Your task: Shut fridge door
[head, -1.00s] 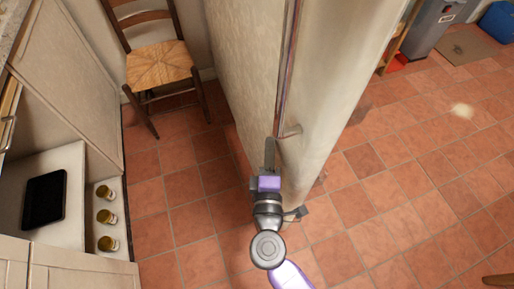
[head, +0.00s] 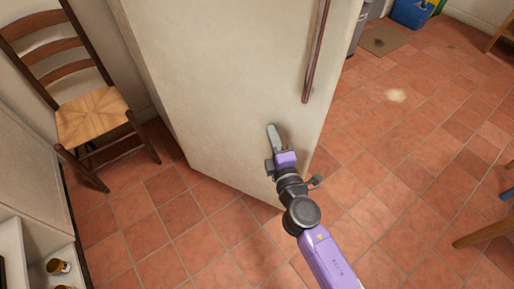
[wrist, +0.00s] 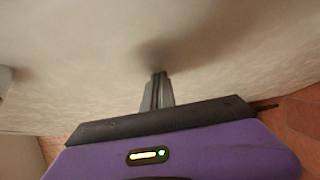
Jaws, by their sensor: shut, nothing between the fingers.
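The cream fridge door (head: 220,70) fills the upper middle of the head view, its broad face toward me. Its long reddish metal handle (head: 316,55) runs along the right side. No gap or fridge interior shows, and I cannot tell whether the door is fully shut. My gripper (head: 273,131) is shut and empty, in front of the door's face, below and left of the handle. In the wrist view the gripper fingers (wrist: 158,80) point at the pale door surface (wrist: 230,50), with a shadow at their tips. They are touching it or very near.
A wooden chair with a woven seat (head: 92,115) stands left of the fridge. An open cabinet or drawer with small jars (head: 58,266) is at the lower left. The tiled floor (head: 400,170) is clear to the right, with a wooden leg (head: 485,233) at the far right edge.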

